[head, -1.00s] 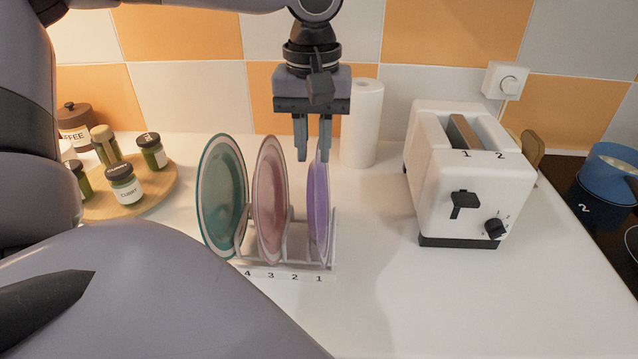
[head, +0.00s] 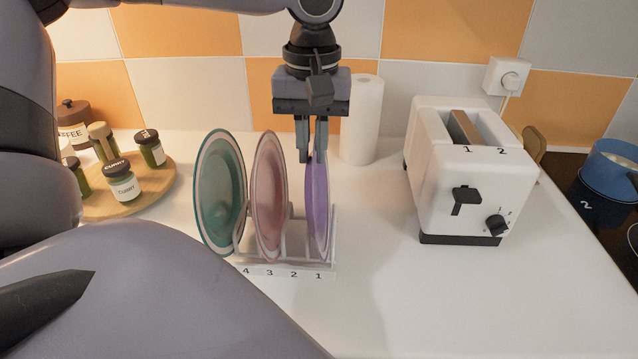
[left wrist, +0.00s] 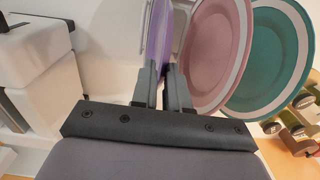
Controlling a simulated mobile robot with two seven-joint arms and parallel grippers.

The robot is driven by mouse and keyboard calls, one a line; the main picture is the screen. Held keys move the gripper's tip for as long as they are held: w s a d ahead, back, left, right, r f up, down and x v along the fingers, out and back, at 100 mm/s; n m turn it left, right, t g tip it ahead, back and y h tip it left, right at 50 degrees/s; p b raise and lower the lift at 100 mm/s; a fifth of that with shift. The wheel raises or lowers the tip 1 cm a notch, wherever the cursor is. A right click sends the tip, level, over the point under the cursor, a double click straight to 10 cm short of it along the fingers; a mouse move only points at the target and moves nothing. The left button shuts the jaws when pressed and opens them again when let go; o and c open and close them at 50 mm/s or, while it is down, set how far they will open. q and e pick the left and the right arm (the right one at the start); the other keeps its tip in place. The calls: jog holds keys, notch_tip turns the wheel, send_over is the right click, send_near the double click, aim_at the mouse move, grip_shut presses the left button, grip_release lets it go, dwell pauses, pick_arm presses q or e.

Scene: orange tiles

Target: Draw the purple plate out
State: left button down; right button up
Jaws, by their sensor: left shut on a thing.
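The purple plate (head: 317,205) stands upright in the slot marked 1 at the right end of the white plate rack (head: 290,268). My left gripper (head: 313,157) points down from above and is shut on the top rim of the purple plate. The left wrist view shows the gripper's fingers (left wrist: 163,75) on either side of the plate's edge (left wrist: 158,35). The pink plate (head: 269,195) and the green plate (head: 219,195) stand in the rack to the left. My right gripper is not in view.
A white toaster (head: 465,170) stands to the right. A paper towel roll (head: 361,120) is behind the rack. Spice jars (head: 122,183) sit on a round wooden board (head: 150,198) at left. The counter between rack and toaster is clear.

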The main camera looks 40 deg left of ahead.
pick_arm(q)
notch_tip(320, 180, up, 2)
jog(key=shift+r+p, duration=0.2)
jog(key=shift+p, duration=0.3)
jog(key=shift+r+p, duration=0.85)
jog(key=shift+r, duration=0.95)
jog(key=shift+w+d+r, duration=0.1)
jog(key=shift+d+r, duration=0.05)
jog(key=shift+r, duration=0.45)
notch_tip(320, 180, up, 15)
jog(key=shift+f, duration=0.1)
